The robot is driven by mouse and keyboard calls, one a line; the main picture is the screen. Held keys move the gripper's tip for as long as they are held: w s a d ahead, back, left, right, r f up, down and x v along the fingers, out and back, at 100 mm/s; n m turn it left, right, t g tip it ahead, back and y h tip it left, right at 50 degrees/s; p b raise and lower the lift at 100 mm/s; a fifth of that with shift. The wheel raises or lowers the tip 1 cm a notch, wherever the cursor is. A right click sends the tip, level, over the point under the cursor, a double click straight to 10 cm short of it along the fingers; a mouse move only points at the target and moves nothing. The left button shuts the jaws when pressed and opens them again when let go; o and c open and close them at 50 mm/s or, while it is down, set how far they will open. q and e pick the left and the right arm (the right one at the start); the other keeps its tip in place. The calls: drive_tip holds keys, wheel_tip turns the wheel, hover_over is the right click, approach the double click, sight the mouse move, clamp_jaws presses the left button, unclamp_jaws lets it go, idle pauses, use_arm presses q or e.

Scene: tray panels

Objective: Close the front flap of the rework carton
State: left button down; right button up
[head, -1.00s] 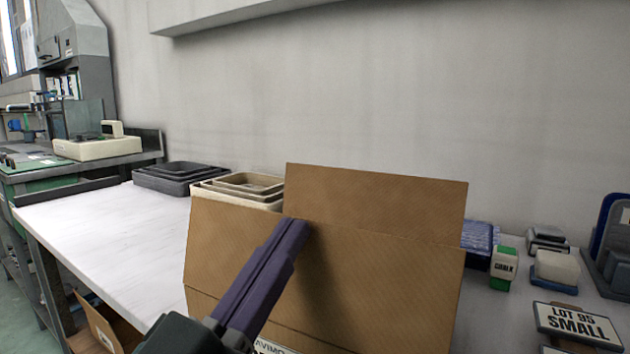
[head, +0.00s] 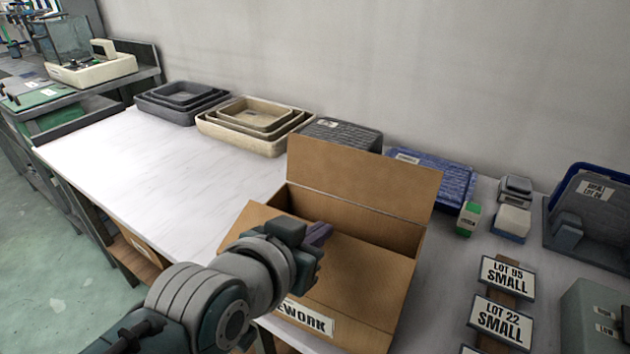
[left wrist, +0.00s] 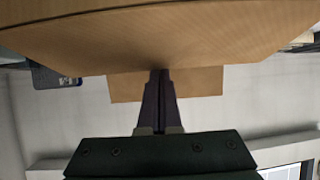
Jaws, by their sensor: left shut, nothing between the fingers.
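The rework carton (head: 305,318) stands on the bench's near edge, its REWORK label partly hidden by my arm. Its back flap (head: 365,175) stands upright and part of its dark interior shows. The front flap (head: 365,268) rises from the near side, tilted, with its upper edge short of the back flap. My left gripper (head: 322,231) is shut and empty at the front flap, fingers crossing near its upper edge. In the left wrist view, cardboard (left wrist: 160,35) fills the top, close to the fingertips (left wrist: 160,76); contact is unclear. My right gripper is out of view.
Beige trays (head: 255,115) and dark trays (head: 180,97) stand behind on the white bench (head: 130,165). A blue tray (head: 440,175), a green-and-white box (head: 468,218) and lot signs (head: 507,277) lie to the right. The bench left of the carton is clear.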

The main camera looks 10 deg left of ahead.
use_arm(q)
drive_tip(key=shift+w+f+g, duration=0.2)
drive_tip(key=shift+g, duration=0.2)
drive_tip(key=shift+w+f, duration=0.15)
drive_tip(key=shift+f, duration=0.15)
drive_tip(key=shift+w+d+f+b, duration=0.15)
drive_tip(key=shift+w+f+b, duration=0.2)
drive_tip(key=shift+f, duration=0.3)
